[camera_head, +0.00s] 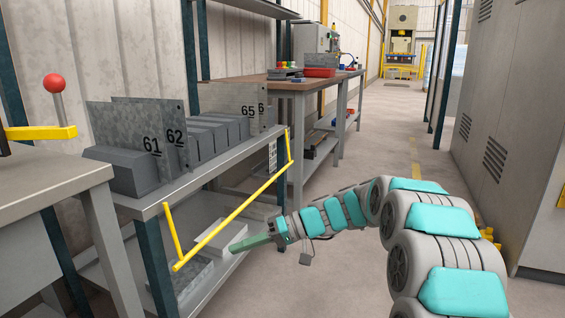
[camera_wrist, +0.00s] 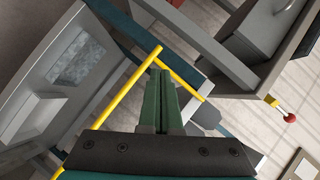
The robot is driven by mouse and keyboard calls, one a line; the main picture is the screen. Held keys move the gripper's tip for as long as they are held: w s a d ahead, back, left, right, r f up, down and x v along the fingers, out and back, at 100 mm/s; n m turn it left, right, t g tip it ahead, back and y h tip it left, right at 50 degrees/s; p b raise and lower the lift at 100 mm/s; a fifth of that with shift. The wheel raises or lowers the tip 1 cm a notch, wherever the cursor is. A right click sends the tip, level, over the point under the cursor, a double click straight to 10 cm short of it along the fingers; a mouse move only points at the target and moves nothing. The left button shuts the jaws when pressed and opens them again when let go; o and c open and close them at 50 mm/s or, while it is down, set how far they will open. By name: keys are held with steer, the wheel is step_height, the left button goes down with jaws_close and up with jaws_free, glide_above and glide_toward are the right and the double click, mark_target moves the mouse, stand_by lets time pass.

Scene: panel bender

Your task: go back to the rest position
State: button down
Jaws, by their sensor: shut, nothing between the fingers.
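My gripper (camera_head: 240,246) is at the end of my arm, low in front of the rack. Its green fingers point left toward the rack's lower shelf, near the yellow bar (camera_head: 232,222). In the wrist view my gripper (camera_wrist: 160,75) has its two green fingers together, with nothing between them. The yellow bar (camera_wrist: 142,70) passes close to the fingertips there; I cannot tell whether they touch. My arm stretches from the lower right toward the rack.
The rack (camera_head: 215,170) holds grey blocks and numbered plates (camera_head: 150,140). Its lower shelf carries a pale block (camera_head: 220,236). A bench with a red-knobbed lever (camera_head: 54,84) stands at left. A grey cabinet (camera_head: 515,120) stands at right. The aisle floor (camera_head: 400,155) is clear.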

steer(key=s+d+m+h+p, duration=0.2)
steer(key=s+d+h, duration=0.15)
steer(key=s, duration=0.95)
steer(key=s+d+f+m+h+p, duration=0.1)
steer(key=s+d+h, duration=0.4)
steer(key=s+d, duration=0.5)
steer(key=s+d+f+m+h+p, duration=0.1)
steer(key=s+d+m+h, duration=0.3)
steer(key=s+d, duration=0.7)
steer(key=s+h+p, duration=0.1)
steer(key=s, duration=0.4)
